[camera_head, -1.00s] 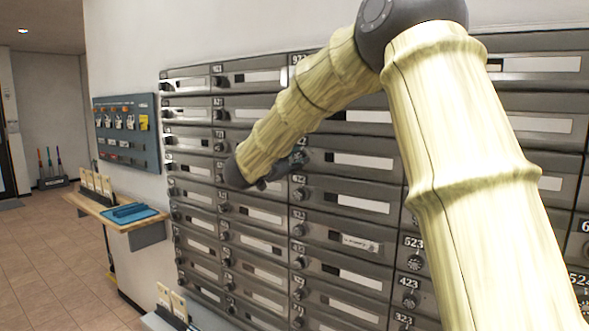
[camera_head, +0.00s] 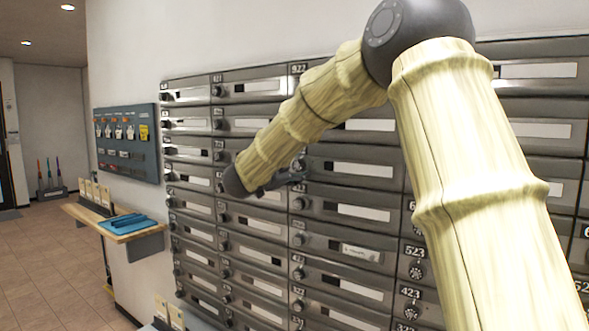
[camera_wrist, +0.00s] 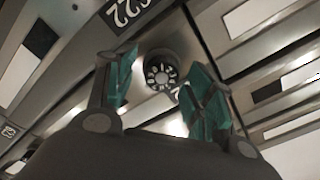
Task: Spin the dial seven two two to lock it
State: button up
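A wall of grey mailboxes (camera_head: 345,150) fills the middle and right of the head view. In the wrist view a round dark dial (camera_wrist: 160,72) with pale marks sits just past my gripper (camera_wrist: 162,66), between its fingertips as seen there. A dark label (camera_wrist: 127,12) ending in 22 is beside the dial; its first digit is hard to read. The two teal-padded fingers are spread with nothing held, and I cannot tell if they touch the dial. In the head view my gripper (camera_head: 282,180) is close to the mailbox fronts and partly hides that spot.
Other dials stick out along the mailbox columns, such as one (camera_head: 299,203) below my gripper. A wooden shelf (camera_head: 85,215) with a blue tray (camera_head: 128,222) juts from the wall at left. A grey board (camera_head: 127,143) hangs above it.

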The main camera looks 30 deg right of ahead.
jog(key=shift+r, duration=0.1)
jog(key=v, duration=1.2)
dwell(0.4)
